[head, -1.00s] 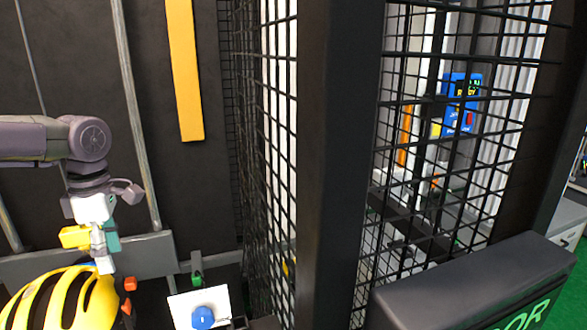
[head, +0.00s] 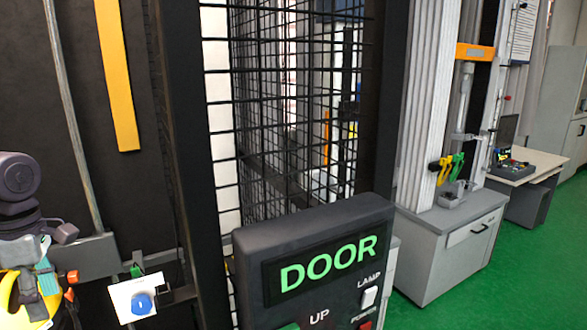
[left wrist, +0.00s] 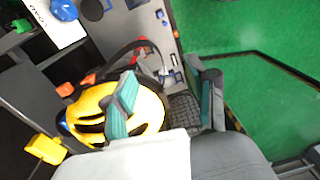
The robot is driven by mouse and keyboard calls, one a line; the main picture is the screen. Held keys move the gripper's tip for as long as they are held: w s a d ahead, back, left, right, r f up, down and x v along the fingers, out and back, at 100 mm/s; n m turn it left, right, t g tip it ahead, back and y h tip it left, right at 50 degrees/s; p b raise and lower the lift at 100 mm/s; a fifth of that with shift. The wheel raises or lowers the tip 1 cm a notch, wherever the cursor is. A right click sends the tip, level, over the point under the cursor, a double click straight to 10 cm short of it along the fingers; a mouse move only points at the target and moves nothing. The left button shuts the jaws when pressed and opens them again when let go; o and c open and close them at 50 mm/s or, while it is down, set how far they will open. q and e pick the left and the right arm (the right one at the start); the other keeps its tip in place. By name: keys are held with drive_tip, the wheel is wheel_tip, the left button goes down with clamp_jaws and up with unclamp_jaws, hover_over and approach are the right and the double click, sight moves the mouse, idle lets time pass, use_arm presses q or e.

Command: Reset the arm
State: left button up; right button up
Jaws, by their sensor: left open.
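My left gripper (head: 38,268) is at the left edge of the head view, pointing down by a yellow helmet (head: 8,298) with black slots. In the left wrist view, the two teal-padded fingers of my left gripper (left wrist: 168,102) are spread apart. The helmet (left wrist: 149,108) lies beyond them, partly covered by one finger. I see nothing held between the fingers. I cannot tell whether a finger touches the helmet. My right gripper is in neither view.
A dark panel lettered DOOR (head: 325,262) stands in front, with a lamp switch (head: 369,297). Behind it is a black mesh cage (head: 290,110). A blue knob on a white plate (head: 141,303) is near the helmet. Grey cabinets (head: 450,245) stand right; green floor (head: 480,290) is open there.

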use_arm(q)
drive_tip(key=s+a+f+m+g, duration=0.1)
drive_tip(key=s+a+f+m, duration=0.25)
drive_tip(key=f, duration=0.35)
drive_tip(key=s+a+f+m, duration=0.2)
drive_tip(key=s+a+f, duration=0.1)
drive_tip(key=s+f, duration=0.3)
drive_tip(key=s+d+f+m, duration=0.1)
drive_tip(key=s+f+m, duration=0.2)
drive_tip(key=f, duration=0.4)
drive_tip(key=s+d+f+m, duration=0.1)
drive_tip(key=s+f+m, duration=0.3)
drive_tip(key=f, duration=0.3)
drive_tip(key=s+d+f+m+t, duration=0.1)
drive_tip(key=s+d+f+m, duration=0.25)
drive_tip(key=d, duration=0.35)
drive_tip(key=s+d+f+m+t, duration=0.1)
drive_tip(key=s+d+f+m, duration=0.1)
drive_tip(key=d+f+m, duration=0.3)
drive_tip(key=w+d+r+m+t, duration=0.2)
drive_tip(key=d+r+m+t, duration=0.15)
drive_tip(key=d, duration=0.95)
wheel_tip(320, 180, down, 27)
drive_tip(key=s+g, duration=0.2)
drive_tip(key=s+a+f+m, duration=0.1)
drive_tip(key=s+a+f, duration=0.2)
drive_tip(key=s+f, duration=1.1)
drive_tip(key=shift+s+f+g, duration=0.35)
drive_tip(key=shift+s+f, duration=0.05)
drive_tip(key=shift+s, duration=0.45)
